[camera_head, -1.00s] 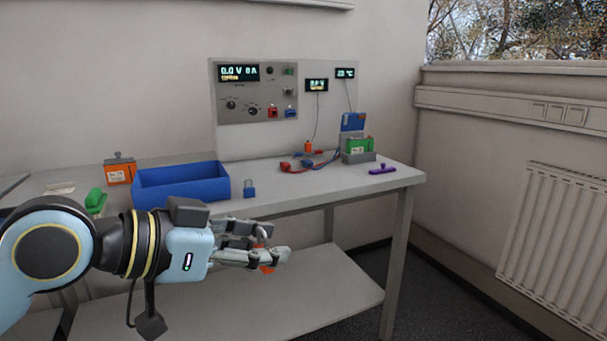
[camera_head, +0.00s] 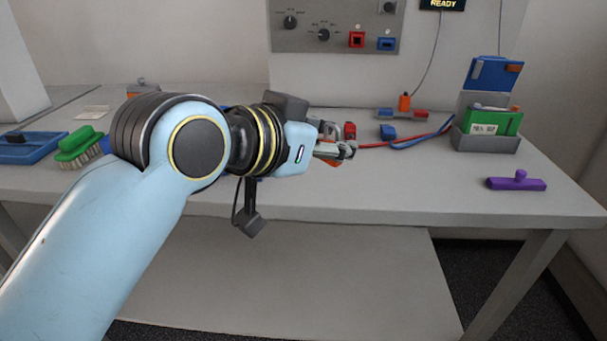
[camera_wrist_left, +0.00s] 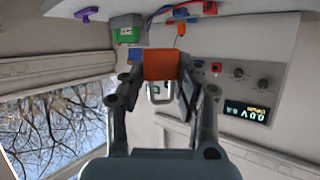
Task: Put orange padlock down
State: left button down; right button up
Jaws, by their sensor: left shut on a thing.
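My left gripper (camera_head: 338,150) reaches out over the table (camera_head: 390,195) in the head view, its fingers in front of the red cable. In the left wrist view my left gripper (camera_wrist_left: 163,88) is shut on the orange padlock (camera_wrist_left: 165,64). The padlock's orange body sits between the fingertips and its metal shackle points back toward the palm. The wrist picture is turned over, so I cannot tell how far the padlock is from the table top. My right gripper is out of view.
A green battery in a grey holder (camera_head: 487,143) stands at the right, with a purple handled tool (camera_head: 516,182) in front. Red and blue cables (camera_head: 402,141) run behind the gripper. A green brush (camera_head: 80,145) lies at the left. The table front, right of the gripper, is clear.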

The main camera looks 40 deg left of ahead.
pick_arm(q)
jog(key=w+a+f, duration=0.3)
jog(key=a, duration=0.2)
send_over(301, 183)
notch_tip(301, 183, down, 3)
jog(key=shift+d+f+b, duration=0.1)
jog(key=shift+f+b, duration=0.1)
jog(key=shift+b, duration=0.15)
jog(key=shift+f, duration=0.15)
jog(key=shift+f+b, duration=0.35)
jog(key=shift+f, duration=1.6)
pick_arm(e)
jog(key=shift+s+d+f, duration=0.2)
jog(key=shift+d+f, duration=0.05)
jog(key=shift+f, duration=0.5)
pick_arm(q)
jog(key=shift+f, duration=0.2)
jog(key=c, duration=1)
grip_release()
jog(key=shift+o, duration=0.2)
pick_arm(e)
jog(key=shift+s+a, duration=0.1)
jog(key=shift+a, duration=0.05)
pick_arm(q)
jog(key=shift+r, duration=0.1)
